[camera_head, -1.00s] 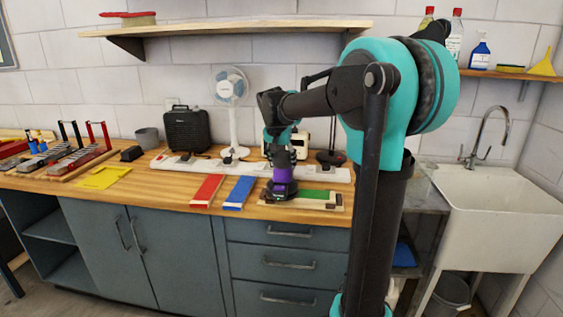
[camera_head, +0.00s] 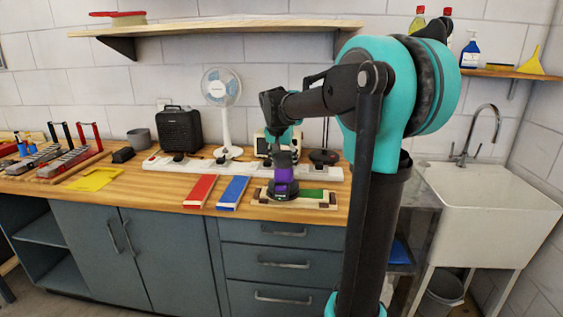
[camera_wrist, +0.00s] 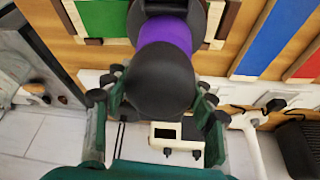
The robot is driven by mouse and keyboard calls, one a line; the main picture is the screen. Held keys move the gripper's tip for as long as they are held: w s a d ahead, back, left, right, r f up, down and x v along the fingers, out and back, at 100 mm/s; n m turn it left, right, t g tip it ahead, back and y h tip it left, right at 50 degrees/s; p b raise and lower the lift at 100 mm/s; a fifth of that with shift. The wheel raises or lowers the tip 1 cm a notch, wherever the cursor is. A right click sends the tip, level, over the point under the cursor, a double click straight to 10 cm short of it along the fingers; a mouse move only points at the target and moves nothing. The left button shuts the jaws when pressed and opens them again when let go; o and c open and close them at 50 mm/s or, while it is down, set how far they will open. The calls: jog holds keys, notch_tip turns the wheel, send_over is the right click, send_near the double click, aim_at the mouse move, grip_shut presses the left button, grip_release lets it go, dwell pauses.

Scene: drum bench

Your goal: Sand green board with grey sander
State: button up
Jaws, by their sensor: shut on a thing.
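The sander (camera_head: 283,189) is dark grey with a purple band and a wide dark base. It is upright, its base over the left part of the green board (camera_head: 314,193). The green face shows to its right, and the base hides the rest; I cannot tell whether they touch. My gripper (camera_head: 284,160) is shut around the sander's upper body from above. In the wrist view the sander (camera_wrist: 163,80) sits between my fingers (camera_wrist: 160,92), with part of the green board (camera_wrist: 105,18) beyond it.
A blue board (camera_head: 234,192) and a red board (camera_head: 200,191) lie to the left. A long white power strip (camera_head: 205,167) runs behind. A white fan (camera_head: 221,100) and black heater (camera_head: 179,130) stand at the back. A sink (camera_head: 470,195) is at the right.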

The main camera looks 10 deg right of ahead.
jog(key=shift+s+d, duration=0.1)
jog(key=shift+d, duration=0.3)
